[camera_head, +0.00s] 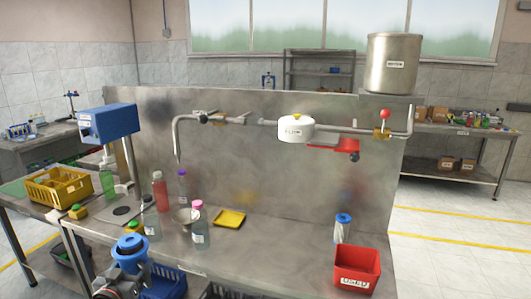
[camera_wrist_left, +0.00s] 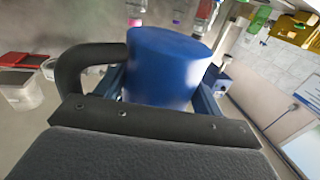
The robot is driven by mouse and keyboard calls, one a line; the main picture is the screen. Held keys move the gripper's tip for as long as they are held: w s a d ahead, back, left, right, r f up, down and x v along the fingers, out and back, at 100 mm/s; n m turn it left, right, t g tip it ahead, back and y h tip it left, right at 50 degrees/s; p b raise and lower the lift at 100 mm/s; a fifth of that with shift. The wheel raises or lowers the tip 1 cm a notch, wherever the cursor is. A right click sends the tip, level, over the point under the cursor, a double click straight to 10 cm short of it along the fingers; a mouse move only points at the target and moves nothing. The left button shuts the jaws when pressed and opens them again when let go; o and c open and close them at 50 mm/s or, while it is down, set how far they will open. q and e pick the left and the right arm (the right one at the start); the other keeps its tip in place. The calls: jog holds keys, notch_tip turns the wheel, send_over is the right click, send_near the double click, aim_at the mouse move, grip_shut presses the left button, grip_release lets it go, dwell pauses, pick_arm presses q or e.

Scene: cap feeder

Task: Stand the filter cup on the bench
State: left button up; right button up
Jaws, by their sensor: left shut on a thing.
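The filter cup appears to be the blue round cup (camera_head: 130,246) at the lower left of the head view, over the front of the bench (camera_head: 225,268). My left gripper (camera_head: 128,264) is shut on it. In the left wrist view, the blue cup (camera_wrist_left: 168,62) sits between the blue fingers, with a dark curved bar (camera_wrist_left: 85,70) beside it. The cup looks roughly upright in the head view. I cannot tell whether its base touches anything, as the gripper hides it. My right gripper is not in view.
A red bin (camera_head: 357,268) and a blue-capped bottle (camera_head: 342,228) stand at the right. A blue crate (camera_head: 163,285) is below the front edge. The bench between tray and bin is clear.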

pick_arm(q)
jog(key=shift+a+r, duration=0.2)
jog(key=shift+a, duration=0.1)
jog(key=shift+f, duration=0.1)
jog(key=s+d+f+m+h, duration=0.1)
jog(key=s+d+f+h, duration=0.15)
jog(key=s+f, duration=0.5)
jog(key=d+f+n+y, duration=0.2)
jog(key=d+f+y, duration=0.2)
jog(key=d, duration=1)
jog(key=shift+w+d, duration=0.3)
jog(key=shift+d, duration=0.05)
